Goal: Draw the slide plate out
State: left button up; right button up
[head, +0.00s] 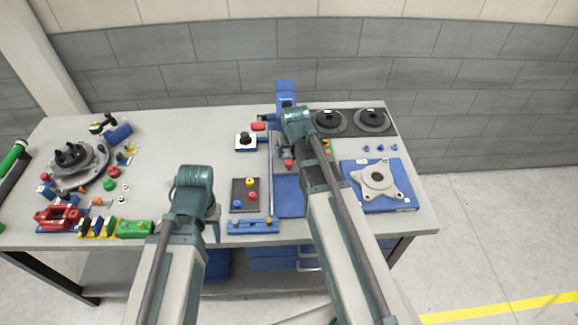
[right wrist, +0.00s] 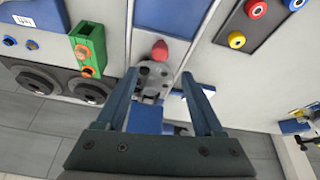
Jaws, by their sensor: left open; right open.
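A grey plate (right wrist: 153,78) with a red knob (right wrist: 160,50) shows in the right wrist view, in line with a blue channel (right wrist: 160,14); I take it to be the slide plate. In the head view the red knob (head: 288,163) shows just left of my right arm. My right gripper (right wrist: 160,74) is open, its fingers on either side of the grey plate in the picture; I cannot tell whether they touch it. My left gripper (head: 213,216) is open near the table's front edge, mostly hidden behind its own wrist.
A dark panel with coloured knobs (head: 238,205) lies between my arms. A blue tray with a grey flange (head: 377,180) is to the right, black round parts (head: 328,119) behind. A round fixture (head: 75,160) and several small parts crowd the left.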

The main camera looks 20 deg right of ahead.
aim_at(289, 162)
jog(key=b+x, duration=0.7)
jog(key=x, duration=0.2)
jog(key=shift+f+b, duration=0.3)
jog(key=shift+b, duration=0.05)
jog(key=shift+r, duration=0.1)
grip_shut()
jog(key=shift+d, duration=0.1)
dwell(0.7)
